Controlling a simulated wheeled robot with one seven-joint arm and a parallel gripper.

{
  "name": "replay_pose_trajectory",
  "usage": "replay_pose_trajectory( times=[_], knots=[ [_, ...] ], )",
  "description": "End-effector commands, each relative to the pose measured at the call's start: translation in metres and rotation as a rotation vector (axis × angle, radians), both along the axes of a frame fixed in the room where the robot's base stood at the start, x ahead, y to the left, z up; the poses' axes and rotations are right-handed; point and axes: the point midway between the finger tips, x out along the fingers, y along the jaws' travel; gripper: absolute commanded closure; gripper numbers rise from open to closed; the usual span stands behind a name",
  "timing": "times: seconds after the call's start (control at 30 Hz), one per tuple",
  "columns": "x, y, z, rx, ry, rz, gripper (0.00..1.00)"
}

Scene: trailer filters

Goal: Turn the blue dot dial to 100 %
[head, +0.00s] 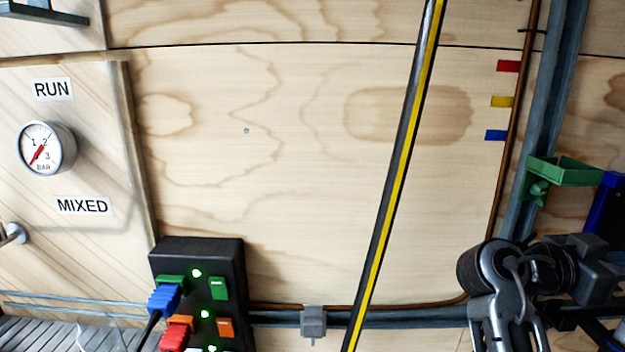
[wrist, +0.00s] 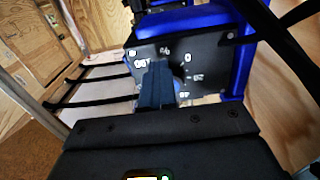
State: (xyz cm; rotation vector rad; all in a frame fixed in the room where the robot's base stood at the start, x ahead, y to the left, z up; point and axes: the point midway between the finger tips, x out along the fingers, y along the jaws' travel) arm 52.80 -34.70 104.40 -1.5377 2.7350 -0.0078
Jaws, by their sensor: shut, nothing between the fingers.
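In the wrist view a black dial panel (wrist: 208,52) sits in front of me, with white marks reading 100 on the left, % at the top, and 0 and further numbers down the right. My gripper (wrist: 160,66) is shut, its dark fingers in front of the middle of this scale. The fingers hide most of the dial's knob, so I cannot tell its setting or whether they touch it. I see no blue dot clearly. In the head view my arm shows at the lower right; my fingertips and the dial cannot be made out there.
Blue frame parts (wrist: 240,75) border the panel, and black straps cross beside it. In the head view a green bracket (head: 562,170) is above my arm. A black and yellow pole (head: 395,175) crosses the wooden wall. A black socket box (head: 200,255) is lower left.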

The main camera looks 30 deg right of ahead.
Motion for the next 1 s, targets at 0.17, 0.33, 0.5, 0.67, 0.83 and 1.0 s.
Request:
replay_pose_trajectory(
  times=[0.17, 0.33, 0.5, 0.67, 0.83, 1.0],
  knots=[
    [-0.002, -0.010, -0.001, 0.000, 0.007, -0.007, 1.00],
    [0.002, -0.010, 0.000, -0.002, 0.006, -0.004, 1.00],
    [0.005, -0.010, 0.000, -0.004, 0.006, -0.003, 1.00],
    [0.007, -0.011, 0.001, -0.004, 0.005, -0.003, 1.00],
    [0.010, -0.013, 0.002, -0.005, 0.005, -0.003, 1.00],
    [0.012, -0.014, 0.004, -0.006, 0.005, -0.003, 1.00]
  ],
)
